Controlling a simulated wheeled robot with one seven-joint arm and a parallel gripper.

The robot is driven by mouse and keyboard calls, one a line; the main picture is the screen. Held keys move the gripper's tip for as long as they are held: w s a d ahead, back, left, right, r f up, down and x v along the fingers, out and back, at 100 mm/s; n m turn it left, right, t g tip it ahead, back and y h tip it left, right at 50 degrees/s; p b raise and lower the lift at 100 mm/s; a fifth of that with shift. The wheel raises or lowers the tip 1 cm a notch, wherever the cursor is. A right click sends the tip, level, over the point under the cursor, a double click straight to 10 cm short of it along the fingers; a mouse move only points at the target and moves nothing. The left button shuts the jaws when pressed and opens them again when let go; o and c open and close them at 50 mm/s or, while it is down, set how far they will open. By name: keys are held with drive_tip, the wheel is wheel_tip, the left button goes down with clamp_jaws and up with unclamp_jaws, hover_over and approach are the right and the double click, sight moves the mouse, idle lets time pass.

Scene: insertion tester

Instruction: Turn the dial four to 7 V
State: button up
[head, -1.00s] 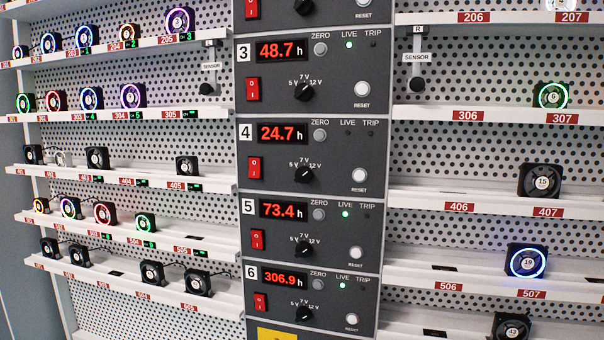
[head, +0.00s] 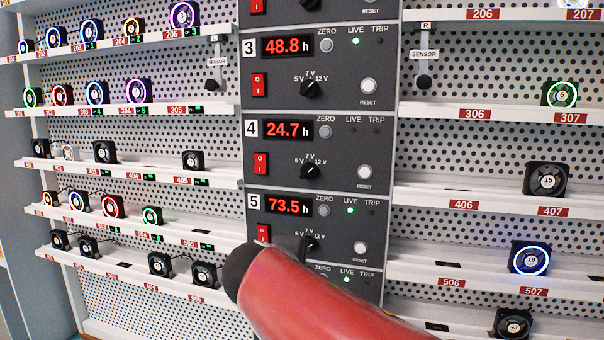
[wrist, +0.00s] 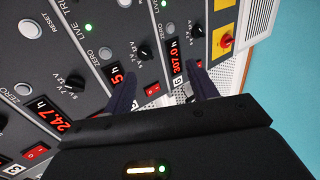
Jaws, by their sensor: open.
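Dial four is a black knob (head: 310,172) on the panel marked 4, below its red 24.7 h display (head: 287,128). The labels 5 V, 7 V and 12 V stand around it. Its pointer is too small to read surely. In the wrist view the picture is turned, and dial four (wrist: 74,84) lies left of my gripper. My gripper (wrist: 161,72) is open and empty, its two dark fingers apart in front of panels 5 and 6. My red arm (head: 310,305) covers most of panel 6.
Panel 3 (head: 308,75) is above and panel 5 (head: 300,222) below, each with a dial, red rocker switch and buttons. Panel 4's LIVE lamp is dark. In the wrist view a red knob on yellow (wrist: 225,41) is at upper right. Shelves with fans flank the panels.

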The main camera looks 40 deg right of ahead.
sight(305, 175)
drive_tip(key=w+d+r+n+t+h+p, duration=0.1)
drive_tip(key=w+d+r+n+t+h, duration=0.35)
drive_tip(key=w+r+n, duration=0.65)
drive_tip(key=w+d+m, duration=0.1)
drive_tip(key=d, duration=0.1)
drive_tip(key=w+d+r+m+p, duration=0.1)
drive_tip(key=d, duration=0.1)
drive_tip(key=w+d+r+m+g, duration=0.1)
drive_tip(key=d, duration=0.2)
drive_tip(key=shift+w+d, duration=0.1)
drive_tip(key=shift+w, duration=0.15)
drive_tip(key=c, duration=1)
drive_tip(key=shift+f, duration=0.1)
